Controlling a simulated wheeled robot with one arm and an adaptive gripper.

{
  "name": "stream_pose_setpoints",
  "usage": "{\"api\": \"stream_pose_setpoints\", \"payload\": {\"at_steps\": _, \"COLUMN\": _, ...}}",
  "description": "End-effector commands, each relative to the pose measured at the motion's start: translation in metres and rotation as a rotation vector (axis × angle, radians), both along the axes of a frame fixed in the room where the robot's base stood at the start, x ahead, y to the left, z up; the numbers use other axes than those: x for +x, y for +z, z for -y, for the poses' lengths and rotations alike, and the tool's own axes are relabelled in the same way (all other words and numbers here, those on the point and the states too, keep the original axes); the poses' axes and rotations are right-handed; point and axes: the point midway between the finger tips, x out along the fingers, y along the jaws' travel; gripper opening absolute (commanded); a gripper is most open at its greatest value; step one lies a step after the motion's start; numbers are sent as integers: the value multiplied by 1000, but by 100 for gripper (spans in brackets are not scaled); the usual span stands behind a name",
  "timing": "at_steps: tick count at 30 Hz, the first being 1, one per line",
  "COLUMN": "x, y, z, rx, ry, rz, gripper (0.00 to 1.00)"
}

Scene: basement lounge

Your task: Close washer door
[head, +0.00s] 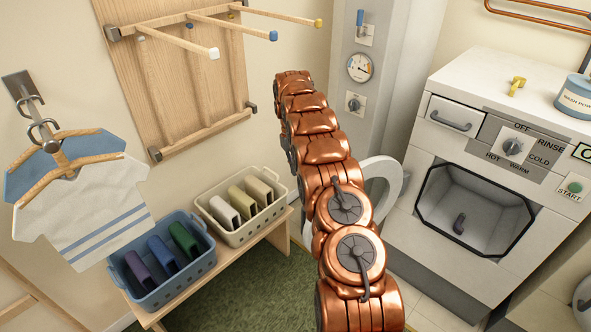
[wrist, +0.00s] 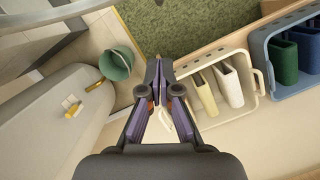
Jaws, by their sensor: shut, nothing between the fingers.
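The white washer (head: 463,180) stands at the right in the head view. Its front opening (head: 476,212) is uncovered, with a dark rim and a grey drum. The washer door (head: 390,165), a white ring, stands swung out to the left of the opening. My copper arm hides part of it. My gripper (wrist: 157,78) shows in the wrist view with its fingers together and nothing between them. Its fingertips are hidden from the head view. I cannot tell from these views whether it touches the door.
A bench (head: 262,232) carries a blue crate (head: 180,285) and a cream crate (head: 238,238). A hanging shirt (head: 85,205) and a wooden rack (head: 180,75) are at the left. A green bucket (wrist: 116,64) is left of my gripper in the wrist view.

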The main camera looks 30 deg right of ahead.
Motion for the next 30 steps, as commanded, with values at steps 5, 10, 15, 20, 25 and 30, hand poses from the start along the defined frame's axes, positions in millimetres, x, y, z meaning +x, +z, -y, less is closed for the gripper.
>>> {"api": "stream_pose_setpoints", "payload": {"at_steps": 5, "x": -6, "y": -19, "z": -1, "rx": 2, "ry": 0, "rz": -4, "gripper": 0}}
{"api": "stream_pose_setpoints", "payload": {"at_steps": 10, "x": -12, "y": -43, "z": -3, "rx": 2, "ry": -1, "rz": -6, "gripper": 0}}
{"api": "stream_pose_setpoints", "payload": {"at_steps": 15, "x": -19, "y": -72, "z": -5, "rx": 2, "ry": -1, "rz": -5, "gripper": 0}}
{"api": "stream_pose_setpoints", "payload": {"at_steps": 20, "x": -26, "y": -79, "z": -6, "rx": 0, "ry": -1, "rz": -1, "gripper": 0}}
{"api": "stream_pose_setpoints", "payload": {"at_steps": 25, "x": -38, "y": -82, "z": -9, "rx": 0, "ry": -1, "rz": -2, "gripper": 0}}
{"api": "stream_pose_setpoints", "payload": {"at_steps": 30, "x": -48, "y": -85, "z": -12, "rx": 2, "ry": 1, "rz": -2, "gripper": 0}}
